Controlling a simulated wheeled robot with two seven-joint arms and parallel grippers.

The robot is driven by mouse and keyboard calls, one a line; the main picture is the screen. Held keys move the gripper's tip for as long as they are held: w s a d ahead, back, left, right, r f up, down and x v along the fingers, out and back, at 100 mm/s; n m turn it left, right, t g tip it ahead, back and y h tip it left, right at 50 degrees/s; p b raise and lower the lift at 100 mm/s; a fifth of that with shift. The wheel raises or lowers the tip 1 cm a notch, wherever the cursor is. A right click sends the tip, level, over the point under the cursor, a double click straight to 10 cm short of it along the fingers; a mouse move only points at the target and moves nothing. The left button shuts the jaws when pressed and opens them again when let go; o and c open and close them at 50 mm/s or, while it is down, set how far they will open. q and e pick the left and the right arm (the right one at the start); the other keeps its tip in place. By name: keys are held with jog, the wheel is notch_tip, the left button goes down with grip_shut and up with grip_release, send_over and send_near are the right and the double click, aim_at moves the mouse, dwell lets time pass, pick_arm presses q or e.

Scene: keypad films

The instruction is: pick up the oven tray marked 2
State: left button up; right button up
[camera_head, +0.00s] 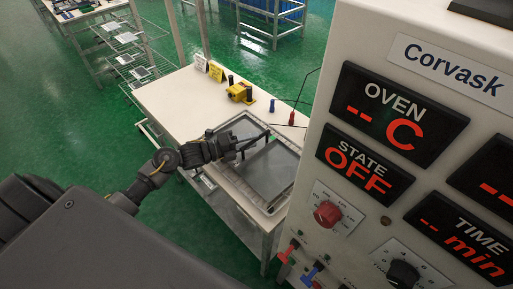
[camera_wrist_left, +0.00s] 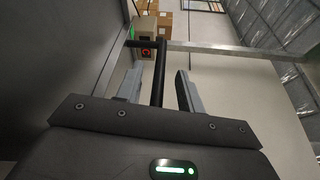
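A grey, shallow oven tray (camera_head: 272,170) lies on the white table, with a second grey tray-like frame (camera_head: 243,126) just behind it. No number 2 can be read on either. No contact of the fingers with the bar is visible. My right gripper is in neither view.
The large white oven panel (camera_head: 360,175) labelled Corvask fills the right side, with its state reading OFF. The white table (camera_head: 175,100) carries a yellow device (camera_head: 240,92) and small yellow and white signs (camera_head: 217,72). A wire rack (camera_head: 125,55) stands at the back left.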

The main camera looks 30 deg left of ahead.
pick_arm(q)
grip_shut()
dwell(1.4)
